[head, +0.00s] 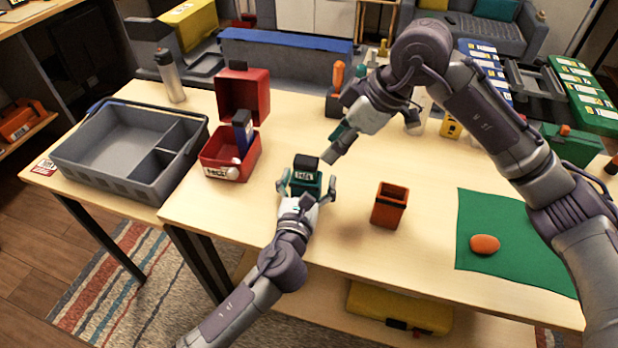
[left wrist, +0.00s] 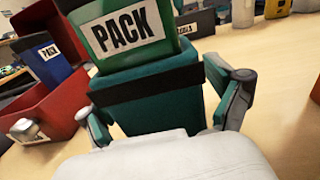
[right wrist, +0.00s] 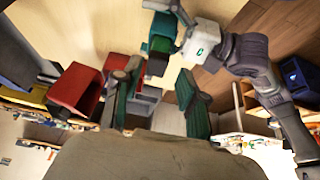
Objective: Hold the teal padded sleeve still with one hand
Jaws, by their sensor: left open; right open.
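The teal padded sleeve (head: 304,191) stands on the table at the centre of the head view, with a dark band around its top. A green block labelled PACK (left wrist: 127,33) sticks up out of it in the left wrist view. My left gripper (head: 307,186) is open, with one finger on each side of the sleeve (left wrist: 155,98). Contact on both sides cannot be made out. My right gripper (head: 343,143) is open and empty, above the table behind and right of the sleeve. The sleeve also shows beyond its fingers in the right wrist view (right wrist: 160,43).
An open red box (head: 217,166) holding a blue PACK block (head: 242,131) stands left of the sleeve. A grey divided tray (head: 95,185) is farther left. An orange-brown open container (head: 389,208) stands right. A green mat (head: 500,218) bears an orange oval (head: 485,244).

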